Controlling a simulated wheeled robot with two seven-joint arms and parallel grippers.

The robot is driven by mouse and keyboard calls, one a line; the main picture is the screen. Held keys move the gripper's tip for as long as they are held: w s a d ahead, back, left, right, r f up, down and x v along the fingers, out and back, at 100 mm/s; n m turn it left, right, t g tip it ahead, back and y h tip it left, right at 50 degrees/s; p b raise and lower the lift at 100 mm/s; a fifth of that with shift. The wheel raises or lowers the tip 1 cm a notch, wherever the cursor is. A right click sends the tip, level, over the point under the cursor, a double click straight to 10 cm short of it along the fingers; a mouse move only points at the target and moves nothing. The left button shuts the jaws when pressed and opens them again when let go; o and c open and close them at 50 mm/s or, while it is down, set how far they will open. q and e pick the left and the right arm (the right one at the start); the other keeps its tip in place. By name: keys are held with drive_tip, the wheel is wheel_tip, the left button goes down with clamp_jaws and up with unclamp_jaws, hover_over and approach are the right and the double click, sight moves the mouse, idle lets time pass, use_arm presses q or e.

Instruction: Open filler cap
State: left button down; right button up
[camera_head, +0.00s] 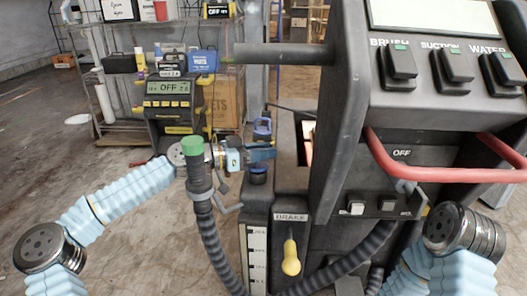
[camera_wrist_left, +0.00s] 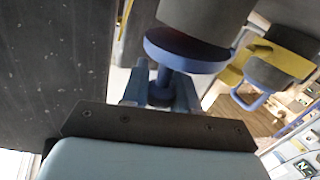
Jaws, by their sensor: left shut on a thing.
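The filler cap is blue, and its upper part (camera_head: 262,127) shows just above my left gripper (camera_head: 263,153) in the head view. A blue rim also shows just below the fingers, over the dark filler neck (camera_head: 258,192). In the left wrist view my left gripper (camera_wrist_left: 160,92) has its two fingers on either side of the cap's narrow part, shut on it. The cap's wide blue disc (camera_wrist_left: 187,52) lies beyond the fingertips, against a dark cylinder (camera_wrist_left: 205,15). The fingers partly hide the cap.
A green-topped upright hose (camera_head: 193,146) stands in front of my left wrist. The machine's control panel (camera_head: 440,75), red handle bar (camera_head: 450,172) and yellow brake lever (camera_head: 290,257) are to the right. A charger (camera_head: 169,100) and shelves stand behind.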

use_arm(q)
drive_tip(key=w+r+n+p, duration=0.1)
drive_tip(key=n+g+y+p, duration=0.1)
drive_tip(key=p, duration=0.1)
drive_tip(key=shift+w+d+r+n, duration=0.1)
drive_tip(key=shift+w+r+n, duration=0.25)
drive_tip(key=shift+w+n, duration=0.05)
drive_tip(key=shift+w+n+g+p, duration=0.3)
drive_tip(key=shift+w+n+p, duration=0.2)
drive_tip(key=shift+n+p, duration=0.25)
use_arm(e)
drive_tip(key=shift+s+a+r, duration=0.1)
drive_tip(key=shift+a+r, duration=0.15)
drive_tip(key=shift+r, duration=0.55)
drive_tip(key=shift+s+a+r, duration=0.1)
drive_tip(key=shift+a+r, duration=0.15)
drive_tip(key=shift+r, duration=0.55)
drive_tip(key=shift+s+a+r, duration=0.1)
drive_tip(key=shift+a+r, duration=0.15)
drive_tip(key=shift+r, duration=0.55)
use_arm(q)
drive_tip(key=c, duration=0.9)
unclamp_jaws()
drive_tip(key=shift+f+y, duration=0.1)
drive_tip(key=shift+y, duration=0.2)
drive_tip(key=shift+f, duration=0.1)
